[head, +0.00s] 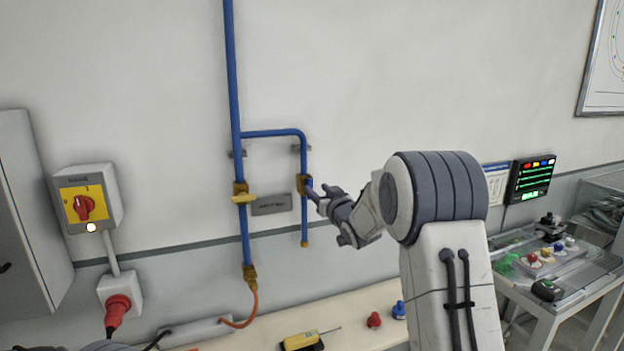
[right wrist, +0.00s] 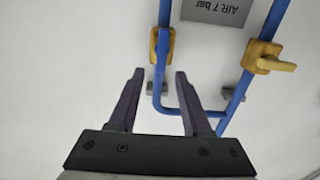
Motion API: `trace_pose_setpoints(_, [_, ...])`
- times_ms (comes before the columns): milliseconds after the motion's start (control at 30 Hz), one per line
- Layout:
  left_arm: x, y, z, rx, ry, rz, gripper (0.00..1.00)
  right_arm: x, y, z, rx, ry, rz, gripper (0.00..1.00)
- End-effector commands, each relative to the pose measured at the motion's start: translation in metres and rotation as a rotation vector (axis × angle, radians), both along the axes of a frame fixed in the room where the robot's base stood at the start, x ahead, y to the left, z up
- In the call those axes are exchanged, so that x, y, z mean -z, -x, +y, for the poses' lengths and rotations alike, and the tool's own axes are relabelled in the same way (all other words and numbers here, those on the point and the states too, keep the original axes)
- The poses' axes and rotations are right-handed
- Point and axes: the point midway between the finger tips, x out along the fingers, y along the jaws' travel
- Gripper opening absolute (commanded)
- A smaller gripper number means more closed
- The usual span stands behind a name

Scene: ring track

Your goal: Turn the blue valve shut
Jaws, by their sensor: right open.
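Blue pipes run down the wall. The branch pipe (head: 304,222) carries a brass valve body (head: 303,179), which also shows in the right wrist view (right wrist: 162,44). My right gripper (head: 315,190) is in front of this valve, pointing at the wall. In the right wrist view its two dark fingers (right wrist: 158,74) are apart and empty, with the valve body beyond their tips. I see no contact. My left gripper is not in view.
The main pipe (head: 233,90) has another brass valve with a yellow handle (head: 244,198), close left of the branch. A grey plate (head: 271,204) sits between the pipes. A red rotary switch (head: 83,207) is at left. A bench (head: 350,312) holding a yellow tool (head: 300,341) runs below.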

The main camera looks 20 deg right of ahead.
Motion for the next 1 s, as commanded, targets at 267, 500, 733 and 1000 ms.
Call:
trace_pose_setpoints(267, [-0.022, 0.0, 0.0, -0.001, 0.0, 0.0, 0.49, -0.002, -0.04, 0.002, 0.0, -0.001, 0.001, 0.49])
trace_pose_setpoints(500, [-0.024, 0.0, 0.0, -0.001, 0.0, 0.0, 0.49, 0.0, -0.047, 0.002, 0.0, 0.0, 0.001, 0.49])
trace_pose_setpoints(733, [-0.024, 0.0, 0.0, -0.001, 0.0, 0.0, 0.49, 0.0, -0.047, 0.002, 0.0, 0.0, 0.001, 0.26])
trace_pose_setpoints(1000, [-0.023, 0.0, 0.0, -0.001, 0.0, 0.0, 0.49, 0.0, -0.047, 0.002, 0.0, 0.001, 0.001, 0.0])
